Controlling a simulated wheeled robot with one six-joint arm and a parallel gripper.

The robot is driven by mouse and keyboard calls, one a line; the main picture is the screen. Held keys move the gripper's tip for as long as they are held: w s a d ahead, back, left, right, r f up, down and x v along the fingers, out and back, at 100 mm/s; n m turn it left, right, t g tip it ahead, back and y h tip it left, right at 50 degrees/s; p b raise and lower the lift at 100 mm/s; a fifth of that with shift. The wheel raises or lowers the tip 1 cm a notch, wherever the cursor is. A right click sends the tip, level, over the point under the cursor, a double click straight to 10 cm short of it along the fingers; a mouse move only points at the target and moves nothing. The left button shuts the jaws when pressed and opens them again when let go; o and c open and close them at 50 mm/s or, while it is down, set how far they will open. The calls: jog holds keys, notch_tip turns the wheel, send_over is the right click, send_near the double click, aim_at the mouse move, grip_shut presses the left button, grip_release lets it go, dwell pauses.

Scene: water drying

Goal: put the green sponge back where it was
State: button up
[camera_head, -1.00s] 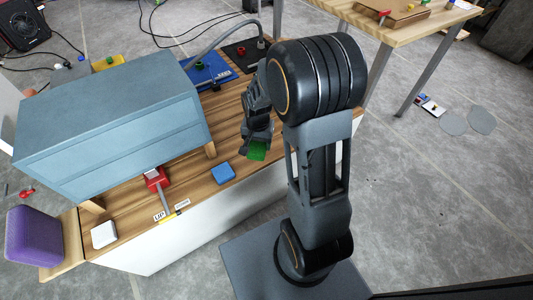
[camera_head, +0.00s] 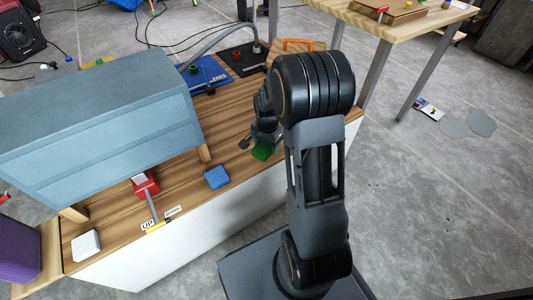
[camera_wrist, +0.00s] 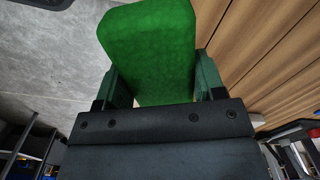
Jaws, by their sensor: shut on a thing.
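The green sponge (camera_head: 262,151) is at my gripper (camera_head: 258,143), over the right part of the wooden tabletop. In the wrist view the sponge (camera_wrist: 150,45) sits between the two fingers of my gripper (camera_wrist: 155,88), which are shut on it, and it sticks out beyond them. Wood planks show to its right and grey floor to its left. I cannot tell whether the sponge touches the tabletop. My arm hides some of the table behind it.
A blue sponge-like block (camera_head: 217,177) lies left of the green one. A red lever device (camera_head: 146,185), a white block (camera_head: 86,245) and a large blue-grey box (camera_head: 95,125) stand further left. A blue mat (camera_head: 207,75) lies behind. Bare wood surrounds the blue block.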

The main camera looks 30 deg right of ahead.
jog(key=shift+w+d+f+b, duration=0.15)
jog(key=shift+w+f, duration=0.15)
jog(key=shift+f, duration=0.15)
jog(key=shift+w+d+f+b, duration=0.1)
jog(key=shift+w+f+b, duration=0.05)
jog(key=shift+w+f, duration=0.2)
jog(key=shift+w+d+f+b, duration=0.15)
jog(key=shift+f+b, duration=0.55)
jog(key=shift+f, duration=1.15)
jog(key=shift+f, duration=0.1)
jog(key=o, duration=0.9)
